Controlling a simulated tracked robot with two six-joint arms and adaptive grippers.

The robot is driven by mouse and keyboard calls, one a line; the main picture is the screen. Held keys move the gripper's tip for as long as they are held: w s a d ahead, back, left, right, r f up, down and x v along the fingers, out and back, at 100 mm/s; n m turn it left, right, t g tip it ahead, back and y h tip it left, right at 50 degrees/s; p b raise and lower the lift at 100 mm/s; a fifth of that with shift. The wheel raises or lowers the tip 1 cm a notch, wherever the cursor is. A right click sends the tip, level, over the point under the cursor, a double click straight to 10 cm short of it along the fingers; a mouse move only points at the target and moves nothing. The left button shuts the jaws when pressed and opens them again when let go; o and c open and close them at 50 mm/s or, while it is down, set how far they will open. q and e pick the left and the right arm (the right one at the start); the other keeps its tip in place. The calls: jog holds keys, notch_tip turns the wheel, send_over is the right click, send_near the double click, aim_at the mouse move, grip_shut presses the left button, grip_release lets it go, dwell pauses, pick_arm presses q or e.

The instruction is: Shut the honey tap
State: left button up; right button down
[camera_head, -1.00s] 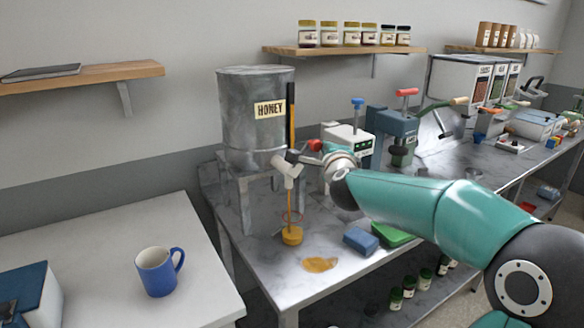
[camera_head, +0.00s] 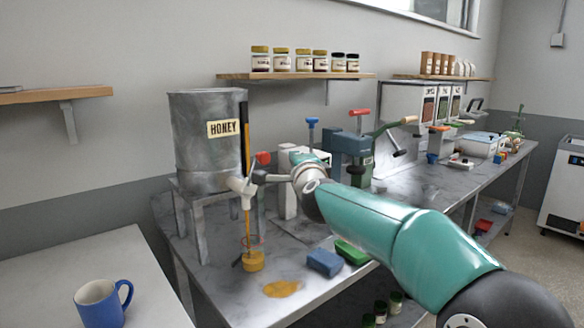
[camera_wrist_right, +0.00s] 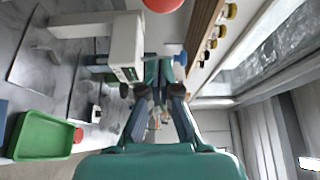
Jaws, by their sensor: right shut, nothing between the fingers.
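The grey metal honey tank (camera_head: 203,150) stands on a stand at the bench's left end. Its pale tap (camera_head: 241,188) is low on the right side, with a red knob (camera_head: 263,158) above and right of it. An orange honey strand hangs below the tap to a yellow mass of honey (camera_head: 253,262), with a red ring just above. In the right wrist view my right gripper (camera_wrist_right: 160,92) is shut and empty. The red knob (camera_wrist_right: 163,4) is at that view's top edge, apart from the fingers. My left gripper is out of view.
A honey puddle (camera_head: 283,289), blue sponge (camera_head: 324,262) and green tray (camera_head: 352,252) lie on the bench. A white machine (camera_wrist_right: 127,47) is close to the right gripper. A blue mug (camera_head: 98,304) stands on the left table. Jars line the wall shelf.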

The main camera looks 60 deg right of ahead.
jog(key=v, duration=0.9)
jog(key=shift+a+p, duration=0.3)
jog(key=shift+p, duration=0.15)
jog(key=shift+w+r, duration=0.1)
